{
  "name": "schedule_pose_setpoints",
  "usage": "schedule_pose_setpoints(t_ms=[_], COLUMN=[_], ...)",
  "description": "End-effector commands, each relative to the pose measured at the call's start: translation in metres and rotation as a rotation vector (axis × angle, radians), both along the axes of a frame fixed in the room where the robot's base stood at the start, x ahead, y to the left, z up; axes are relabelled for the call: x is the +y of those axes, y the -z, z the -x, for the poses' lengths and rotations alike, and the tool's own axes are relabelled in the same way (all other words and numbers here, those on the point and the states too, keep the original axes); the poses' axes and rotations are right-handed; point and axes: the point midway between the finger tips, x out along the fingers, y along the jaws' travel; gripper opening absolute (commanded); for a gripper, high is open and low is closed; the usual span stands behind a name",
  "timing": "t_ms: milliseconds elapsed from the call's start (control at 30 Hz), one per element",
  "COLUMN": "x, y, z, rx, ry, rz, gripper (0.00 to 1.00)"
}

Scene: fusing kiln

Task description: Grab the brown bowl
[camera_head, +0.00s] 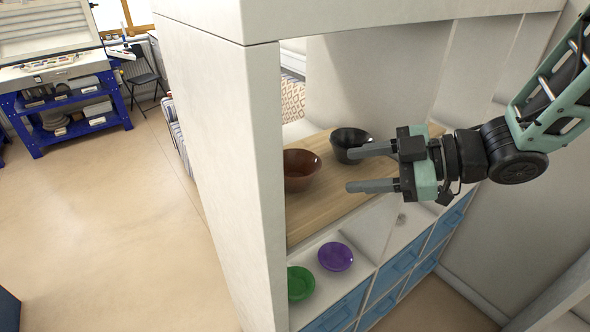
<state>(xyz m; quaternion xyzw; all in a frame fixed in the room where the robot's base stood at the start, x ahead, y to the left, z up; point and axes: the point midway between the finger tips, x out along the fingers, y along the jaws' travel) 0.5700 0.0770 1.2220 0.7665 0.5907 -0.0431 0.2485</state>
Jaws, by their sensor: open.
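The brown bowl (300,170) sits upright on a wooden board (330,205) inside a white shelf unit. Its left side is partly hidden by the unit's white side panel. My gripper (352,168) is open and empty, to the right of the brown bowl. Its two fingers point left toward the bowl and do not appear to touch it. A black bowl (347,139) stands behind the upper finger, to the right of and beyond the brown bowl.
A green bowl (300,284) and a purple bowl (336,257) lie on the white ledge in front of the board, above blue drawers (405,262). The white side panel (225,150) stands close on the left. A blue workbench (70,105) and a chair (146,73) are far left; open floor lies between.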

Motion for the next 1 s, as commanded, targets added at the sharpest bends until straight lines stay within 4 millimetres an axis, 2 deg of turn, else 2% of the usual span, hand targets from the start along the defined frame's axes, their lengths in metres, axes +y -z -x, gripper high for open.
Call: schedule_pose_setpoints(t_ms=[33,300,667,1000], x=[0.011,0.058,0.082,0.115], y=[0.003,0.022,0.032,0.047], z=[-0.002,-0.018,-0.028,-0.043], rx=[0.004,0.002,0.002,0.001], ry=[-0.006,-0.003,-0.001,0.000], rz=[0.000,0.002,0.002,0.003], gripper=[0.50,0.50,0.50,0.50])
